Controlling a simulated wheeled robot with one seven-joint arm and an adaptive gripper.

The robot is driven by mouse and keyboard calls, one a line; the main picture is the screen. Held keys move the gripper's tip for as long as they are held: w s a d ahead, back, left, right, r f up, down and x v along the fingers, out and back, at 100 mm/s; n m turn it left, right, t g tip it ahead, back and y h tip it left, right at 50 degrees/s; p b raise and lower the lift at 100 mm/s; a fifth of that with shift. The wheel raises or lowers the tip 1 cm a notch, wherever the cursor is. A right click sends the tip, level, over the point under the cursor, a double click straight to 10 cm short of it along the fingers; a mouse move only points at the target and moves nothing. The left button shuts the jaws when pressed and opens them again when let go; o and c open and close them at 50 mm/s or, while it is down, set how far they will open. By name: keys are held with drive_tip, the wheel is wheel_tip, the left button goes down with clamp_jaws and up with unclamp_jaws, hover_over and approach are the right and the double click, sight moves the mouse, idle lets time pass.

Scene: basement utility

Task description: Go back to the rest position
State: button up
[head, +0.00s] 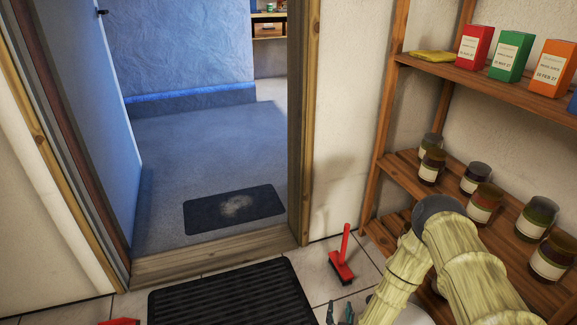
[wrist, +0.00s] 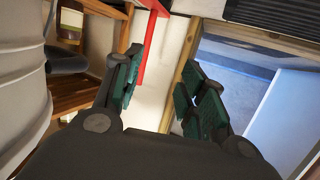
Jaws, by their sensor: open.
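My gripper (wrist: 158,88) is open and empty in the wrist view, its two dark fingers with green pads spread apart. In the head view only its dark fingertips (head: 340,313) show at the bottom edge, low in front of the shelf. My pale, ribbed arm reaches down across the lower right and hides part of the shelf's lower boards. A red brush (head: 342,267) with an upright handle stands on the tiles by the door frame, apart from the fingers. Its red handle (wrist: 148,42) shows beyond them in the wrist view.
A black ribbed mat (head: 230,296) lies before the open doorway. A grey mat (head: 234,209) with a pale patch lies beyond it.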

drive_tip(key=s+d+f+n+g+y, duration=0.2)
drive_tip(key=s+g, duration=1)
drive_tip(key=s, duration=1.2)
drive_tip(key=s+d+r+g+p, duration=0.1)
drive_tip(key=s+d+r+g, duration=0.3)
drive_tip(key=s, duration=0.6)
wheel_tip(320, 180, up, 35)
drive_tip(key=p, duration=3.4)
drive_tip(key=shift+w+m+t, duration=0.3)
drive_tip(key=shift+m+t, duration=0.1)
